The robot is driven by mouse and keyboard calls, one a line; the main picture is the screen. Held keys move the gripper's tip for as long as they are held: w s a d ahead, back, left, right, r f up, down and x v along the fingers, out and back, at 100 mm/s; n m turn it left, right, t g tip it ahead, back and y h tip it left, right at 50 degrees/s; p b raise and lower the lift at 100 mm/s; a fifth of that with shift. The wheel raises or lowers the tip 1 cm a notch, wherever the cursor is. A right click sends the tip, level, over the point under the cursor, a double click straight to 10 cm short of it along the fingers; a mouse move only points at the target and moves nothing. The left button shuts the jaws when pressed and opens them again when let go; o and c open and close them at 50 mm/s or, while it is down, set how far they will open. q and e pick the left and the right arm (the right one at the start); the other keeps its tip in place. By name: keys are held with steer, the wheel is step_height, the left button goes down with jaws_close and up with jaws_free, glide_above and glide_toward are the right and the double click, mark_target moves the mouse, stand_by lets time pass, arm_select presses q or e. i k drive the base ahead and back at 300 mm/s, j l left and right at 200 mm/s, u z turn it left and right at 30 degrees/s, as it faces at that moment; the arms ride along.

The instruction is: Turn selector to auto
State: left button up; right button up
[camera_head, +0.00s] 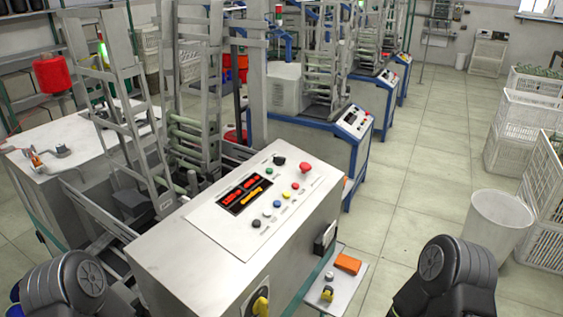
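The control panel (255,205) slopes on top of the grey machine cabinet (215,262) in the middle. It carries a black knob (279,160) near its far edge and another dark round control (256,223) near its near edge. Either could be the selector; the labels and the pointing direction are too small to read. A yellow-handled rotary switch (260,303) sits low on the cabinet's near face, partly cut off by the frame. Parts of my black arms show at the bottom left and bottom right. Neither gripper is in view.
The panel also holds a red mushroom button (305,167), coloured buttons and a lit display (245,192). A small shelf with an orange block (347,263) juts out right of the cabinet. A white bin (497,222) and crates stand at right. The aisle floor (410,185) is clear.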

mark_target(279, 161)
steer(key=l+u, duration=0.1)
steer(key=u, duration=0.6)
steer(key=l+u, duration=0.25)
steer(key=l, duration=0.15)
steer(key=k+l+u, duration=0.1)
steer(key=l+u, duration=0.2)
steer(key=k+l+u, duration=0.1)
steer(key=l+u, duration=0.15)
steer(key=l, duration=0.15)
steer(key=k+l+u, duration=0.1)
steer(key=l+u, duration=0.15)
steer(key=k+l, duration=0.15)
steer(key=l, duration=0.2)
steer(key=k+l, duration=0.15)
steer(key=l, duration=0.2)
steer(key=k+l+u, duration=0.1)
steer(key=l, duration=0.25)
steer(key=k, duration=0.05)
